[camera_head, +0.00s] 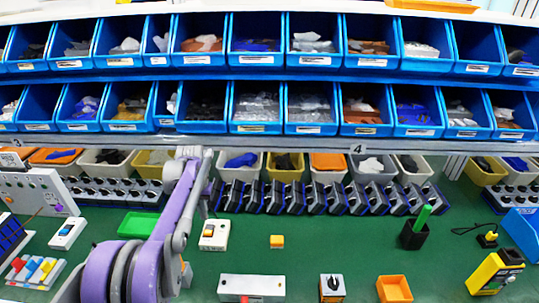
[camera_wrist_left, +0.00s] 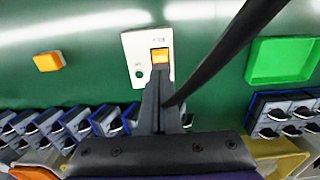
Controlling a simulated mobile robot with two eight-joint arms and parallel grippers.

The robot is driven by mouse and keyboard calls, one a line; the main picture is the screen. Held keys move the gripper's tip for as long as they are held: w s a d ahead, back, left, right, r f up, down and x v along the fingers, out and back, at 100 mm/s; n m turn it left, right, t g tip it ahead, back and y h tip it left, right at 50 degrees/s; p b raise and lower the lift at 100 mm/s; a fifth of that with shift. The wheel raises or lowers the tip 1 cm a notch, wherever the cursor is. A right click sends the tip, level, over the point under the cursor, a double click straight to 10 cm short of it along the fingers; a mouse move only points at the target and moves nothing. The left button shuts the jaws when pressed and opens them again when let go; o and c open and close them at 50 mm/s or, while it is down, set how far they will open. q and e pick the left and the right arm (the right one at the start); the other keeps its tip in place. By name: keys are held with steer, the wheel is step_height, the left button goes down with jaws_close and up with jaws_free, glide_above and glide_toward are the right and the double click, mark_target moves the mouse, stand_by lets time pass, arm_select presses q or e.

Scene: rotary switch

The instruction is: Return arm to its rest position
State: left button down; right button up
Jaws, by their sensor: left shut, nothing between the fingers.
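My left arm, purple and grey, rises from the lower left in the head view and bends down at the top. My left gripper (camera_head: 207,210) points down above a white switch box (camera_head: 214,235) with an orange rocker. In the left wrist view the gripper's dark fingers (camera_wrist_left: 157,82) are shut and empty. Their tips are just beside the orange rocker on the white box (camera_wrist_left: 138,58); I cannot tell if they touch it. A rotary switch (camera_head: 332,288) with a dark knob stands at the bottom of the head view. My right gripper is not in view.
A yellow-orange block (camera_head: 277,241) lies right of the white box, and a green tray (camera_head: 139,224) lies left. A row of dark rotary switches (camera_head: 330,198) and blue bins (camera_head: 257,105) line the back. An orange tray (camera_head: 394,289) is at front right. Green table is free between.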

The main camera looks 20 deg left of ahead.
arm_select(q)
steer(key=shift+d, duration=0.1)
steer(key=s+d+r+m+t, duration=0.1)
steer(key=s+d+r, duration=0.3)
steer(key=d, duration=0.4)
steer(key=s+d+f+m+t, duration=0.1)
steer(key=s+d+f+t, duration=0.1)
steer(key=s+d, duration=0.6)
steer(key=s+d+f+m+t, duration=0.1)
steer(key=s+d+f+t, duration=0.1)
steer(key=s+d, duration=0.6)
steer(key=s, duration=0.5)
steer(key=shift+s+m+p, duration=0.2)
steer(key=shift+m+p, duration=0.1)
steer(key=shift+p, duration=0.1)
